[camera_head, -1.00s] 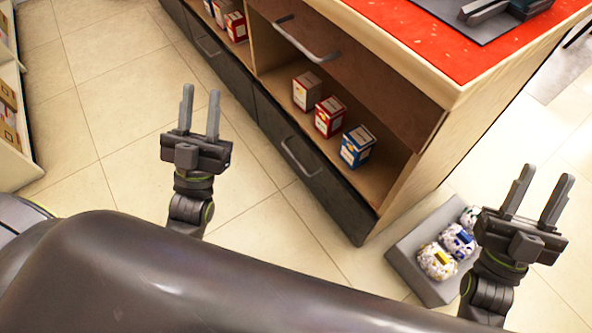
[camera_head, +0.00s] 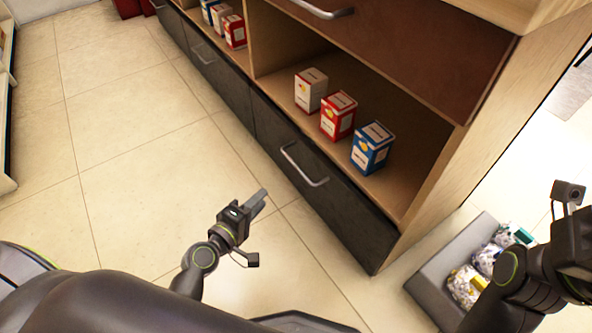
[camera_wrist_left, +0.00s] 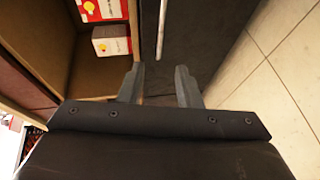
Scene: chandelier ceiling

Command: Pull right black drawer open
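The right black drawer (camera_head: 335,205) is at the bottom of the wooden cabinet, its front looking flush with the cabinet. Its silver bar handle (camera_head: 303,165) is on the upper part of the front. My left gripper (camera_head: 258,200) points right toward the drawer, in front of and below the handle in the head view. In the left wrist view the left gripper (camera_wrist_left: 160,78) has its fingers apart with nothing between them. The handle (camera_wrist_left: 162,30) lies ahead, roughly in line with the gap, not touching. My right gripper (camera_head: 572,250) is at the right edge, its fingers not clearly visible.
Boxes, white (camera_head: 310,90), red (camera_head: 338,116) and blue (camera_head: 372,148), stand on the open shelf above the drawer. A brown upper drawer (camera_head: 400,50) is above them. A grey tray (camera_head: 425,290) with packages lies on the floor right of the cabinet. Tiled floor at left is clear.

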